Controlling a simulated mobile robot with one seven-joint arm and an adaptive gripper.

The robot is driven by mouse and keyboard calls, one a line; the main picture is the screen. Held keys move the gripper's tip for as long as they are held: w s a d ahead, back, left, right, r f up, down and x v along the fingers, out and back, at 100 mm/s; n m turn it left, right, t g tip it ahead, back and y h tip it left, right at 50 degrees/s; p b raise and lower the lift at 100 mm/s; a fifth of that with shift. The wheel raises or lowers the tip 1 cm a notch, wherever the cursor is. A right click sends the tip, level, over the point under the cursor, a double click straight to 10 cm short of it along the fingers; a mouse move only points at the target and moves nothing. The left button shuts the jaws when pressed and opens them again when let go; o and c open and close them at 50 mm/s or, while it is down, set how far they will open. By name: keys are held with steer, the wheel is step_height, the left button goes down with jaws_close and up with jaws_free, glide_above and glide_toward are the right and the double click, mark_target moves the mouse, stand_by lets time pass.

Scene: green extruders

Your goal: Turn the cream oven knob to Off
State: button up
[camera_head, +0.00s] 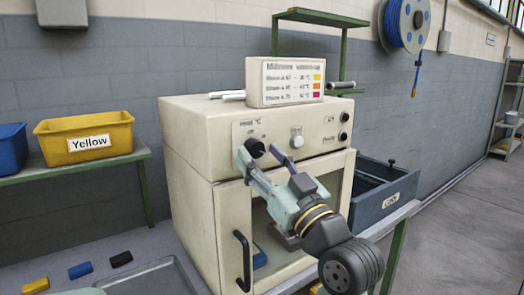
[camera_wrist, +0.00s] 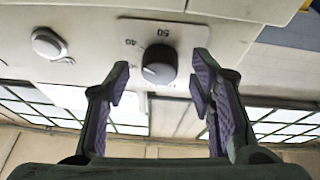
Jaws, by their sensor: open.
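Two more black knobs (camera_head: 344,126) are at the panel's right end. A warm-up sign (camera_head: 285,82) stands on the oven. A yellow bin (camera_head: 85,140) is on the left shelf, and a dark open drawer box (camera_head: 378,195) sits right of the oven. The oven door has a black handle (camera_head: 242,260).

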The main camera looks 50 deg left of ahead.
steer(key=shift+a+r, duration=0.1)
steer(key=shift+a, duration=0.15)
steer(key=shift+c, duration=0.6)
steer(key=c, duration=1)
steer(key=shift+c, duration=0.2)
